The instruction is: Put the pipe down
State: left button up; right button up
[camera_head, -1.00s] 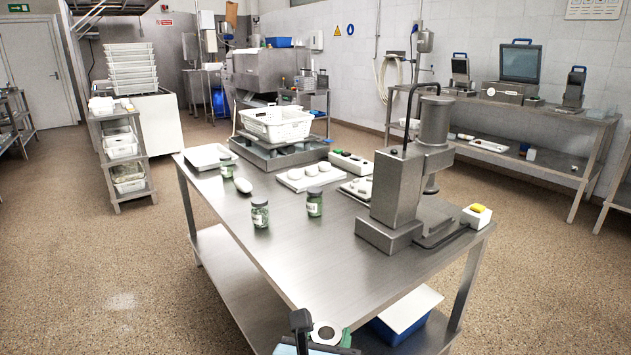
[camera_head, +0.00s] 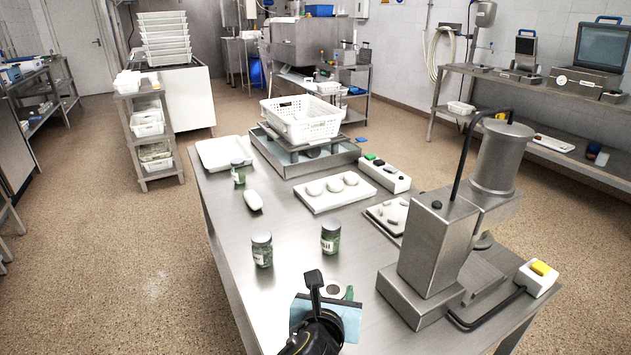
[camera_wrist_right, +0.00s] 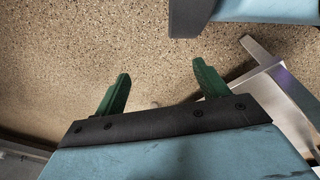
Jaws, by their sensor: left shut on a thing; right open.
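My left gripper (camera_head: 340,293) is at the near edge of the steel table (camera_head: 225,225) in the head view, partly hidden by its own blue and black body. It is shut on the pipe (camera_head: 326,291), of which only a pale round end with a dark opening shows. The rest of the pipe is hidden, and I cannot tell whether it touches the tabletop. My right gripper (camera_wrist_right: 161,68) shows only in the right wrist view. Its green fingers are apart, with only speckled floor between them.
Two jars (camera_head: 262,250) (camera_head: 331,238) stand just beyond the left gripper. A metal press (camera_head: 440,250) and a yellow-button box (camera_head: 538,277) are on the right. A white basket (camera_head: 302,120) stands farther back. The tabletop left of the jars is fairly clear.

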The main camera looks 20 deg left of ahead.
pick_arm(q)
jog(key=w+a+r+n+y+p, duration=0.2)
jog(key=a+p, duration=0.7)
jog(key=a, duration=0.1)
pick_arm(e)
jog(key=s+a+r, duration=0.3)
jog(key=s+r, duration=0.2)
jog(key=s, duration=0.5)
pick_arm(q)
jog(key=b, duration=0.4)
send_near(290, 296)
jog(key=shift+g, duration=0.3)
jog(key=w+r, duration=0.1)
jog(key=w, duration=0.2)
jog(key=w+r, duration=0.1)
jog(key=shift+w+a+r, duration=0.25)
jog(key=shift+w+r, duration=0.05)
jog(key=shift+r, duration=0.15)
pick_arm(e)
jog(key=shift+g+y, duration=0.3)
jog(key=shift+g, duration=0.1)
jog(key=f, duration=0.4)
jog(key=shift+w+d, duration=0.1)
jog(key=shift+w, duration=0.1)
jog(key=shift+f, duration=0.1)
pick_arm(q)
jog(key=o, duration=1.1)
